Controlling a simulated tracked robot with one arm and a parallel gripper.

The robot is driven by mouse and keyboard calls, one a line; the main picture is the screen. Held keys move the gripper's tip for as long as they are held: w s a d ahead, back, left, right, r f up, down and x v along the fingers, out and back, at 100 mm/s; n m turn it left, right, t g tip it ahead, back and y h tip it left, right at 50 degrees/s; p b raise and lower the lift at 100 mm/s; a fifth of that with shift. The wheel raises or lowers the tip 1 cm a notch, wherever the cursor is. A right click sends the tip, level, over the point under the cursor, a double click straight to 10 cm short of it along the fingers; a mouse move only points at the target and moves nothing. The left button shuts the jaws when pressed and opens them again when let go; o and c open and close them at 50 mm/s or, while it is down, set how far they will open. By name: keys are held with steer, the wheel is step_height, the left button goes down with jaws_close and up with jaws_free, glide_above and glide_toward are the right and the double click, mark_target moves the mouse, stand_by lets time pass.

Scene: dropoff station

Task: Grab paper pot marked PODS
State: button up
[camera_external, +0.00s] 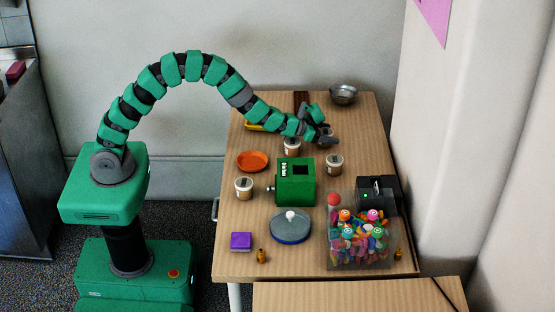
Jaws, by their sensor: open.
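Three small white paper pots with brown labels stand upright on the wooden table. One pot (292,148) is at the back, just below my gripper. Another pot (335,165) stands to the right of the green box. The third pot (244,188) stands at the left, near the table edge. The writing on them is too small to read, so I cannot tell which is marked PODS. My gripper (328,134) is open and empty, above the back part of the table, to the right of the back pot. My arm partly covers the back pot's top.
A green box (297,184) stands mid-table, with an orange dish (253,161) to its left. A metal bowl (343,94) is at the back. A clear bin (358,246) of colourful pieces, a black device (381,193) and a lidded dish (290,228) fill the front.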

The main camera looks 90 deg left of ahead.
steer(key=c, duration=1.1)
steer(key=shift+r, duration=0.1)
